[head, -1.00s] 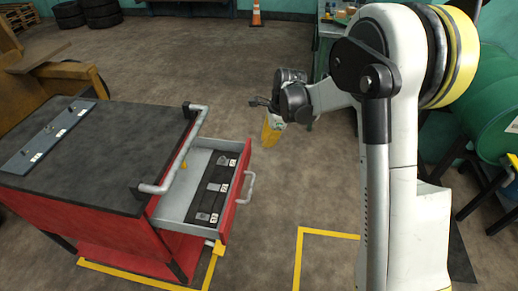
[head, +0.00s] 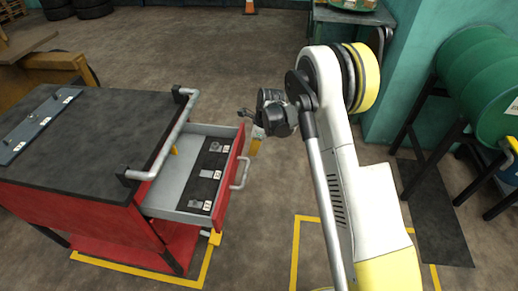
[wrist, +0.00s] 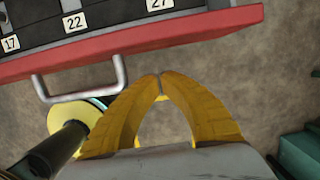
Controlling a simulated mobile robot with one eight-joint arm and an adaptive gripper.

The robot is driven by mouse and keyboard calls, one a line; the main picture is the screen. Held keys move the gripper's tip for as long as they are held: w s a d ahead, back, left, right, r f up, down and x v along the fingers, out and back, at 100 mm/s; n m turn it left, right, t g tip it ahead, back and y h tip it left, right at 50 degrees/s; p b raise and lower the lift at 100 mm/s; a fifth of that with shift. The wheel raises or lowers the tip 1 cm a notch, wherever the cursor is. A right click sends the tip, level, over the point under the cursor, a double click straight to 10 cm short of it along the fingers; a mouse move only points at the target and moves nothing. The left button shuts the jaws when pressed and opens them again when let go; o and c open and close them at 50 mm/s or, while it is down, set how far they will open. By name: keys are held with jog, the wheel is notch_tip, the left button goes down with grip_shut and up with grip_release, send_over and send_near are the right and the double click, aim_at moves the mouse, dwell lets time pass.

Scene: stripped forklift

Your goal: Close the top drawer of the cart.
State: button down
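The red cart (head: 95,215) with a black top stands at the left in the head view. Its top drawer (head: 168,198) is pulled out toward the right. The drawer has grey walls, a red front and a grey bar handle (head: 241,174). The handle also shows in the wrist view (wrist: 76,92), below the red drawer front (wrist: 150,38). My gripper (head: 254,147) is just right of the drawer front's far end, apart from it. In the wrist view its yellow fingers (wrist: 160,85) meet at the tips with nothing between them.
A black insert (head: 207,175) with metal parts and number labels lies in the drawer. A grey rail (head: 165,147) runs along the cart top's right edge. Yellow lines (head: 300,250) mark the floor. The floor behind the drawer is clear.

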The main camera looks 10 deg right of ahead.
aim_at(221, 152)
jog(key=shift+w+a+r+b, duration=0.1)
jog(key=shift+w+a+b, duration=0.1)
jog(key=shift+a, duration=0.4)
jog(key=shift+w+a+b, duration=0.1)
jog(key=shift+w+a, duration=0.05)
jog(key=shift+a, duration=0.4)
jog(key=w+a, duration=0.1)
jog(key=a, duration=0.2)
jog(key=w+a, duration=0.1)
jog(key=a, duration=0.2)
jog(key=w+a, duration=0.1)
jog(key=a, duration=0.2)
jog(key=shift+w+a, duration=0.15)
jog(key=shift+w, duration=0.05)
